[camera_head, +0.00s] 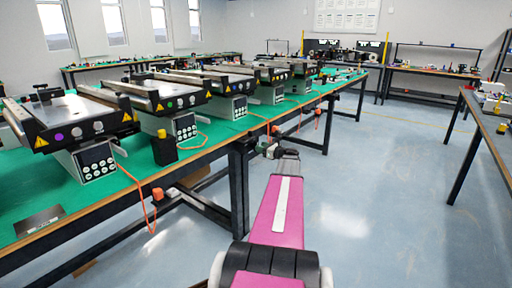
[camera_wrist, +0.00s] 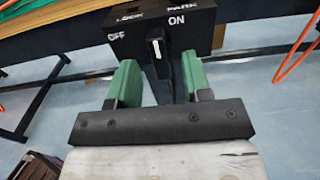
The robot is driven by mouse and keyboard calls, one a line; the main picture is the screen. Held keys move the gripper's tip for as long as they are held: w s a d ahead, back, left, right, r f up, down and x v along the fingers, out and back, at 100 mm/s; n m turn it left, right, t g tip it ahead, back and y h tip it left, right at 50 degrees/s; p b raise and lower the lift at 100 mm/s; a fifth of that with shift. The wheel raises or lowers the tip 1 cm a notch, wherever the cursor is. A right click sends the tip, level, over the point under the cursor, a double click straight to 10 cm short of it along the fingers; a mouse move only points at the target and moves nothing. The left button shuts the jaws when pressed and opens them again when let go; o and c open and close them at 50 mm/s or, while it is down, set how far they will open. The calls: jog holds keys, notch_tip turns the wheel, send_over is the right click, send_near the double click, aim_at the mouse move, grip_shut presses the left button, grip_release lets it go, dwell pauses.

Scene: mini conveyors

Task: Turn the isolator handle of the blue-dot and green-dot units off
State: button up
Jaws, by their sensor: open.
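A black isolator box (camera_wrist: 197,38) fills the top of the wrist view, marked LOCK, PARK, OFF and ON. Its dark handle (camera_wrist: 156,46) with a white-edged face stands between OFF and ON; its exact setting is hard to tell. My gripper (camera_wrist: 158,75) is open, with one green finger on each side of the handle and nothing clearly held. In the head view my gripper (camera_head: 272,151) is at the bench's front edge and hides most of this box. The row of mini conveyor units includes a near one with a purple dot (camera_head: 59,136). Farther dots are too small to name surely.
The green-topped bench (camera_head: 215,141) carries several conveyors with control boxes. Orange cables (camera_head: 136,190) hang over its front edge. A dark bench leg (camera_head: 238,190) stands left of my arm. The aisle floor (camera_head: 370,190) is clear; another bench (camera_head: 487,124) stands right.

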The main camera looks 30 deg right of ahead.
jog(key=shift+x, duration=2)
grip_shut()
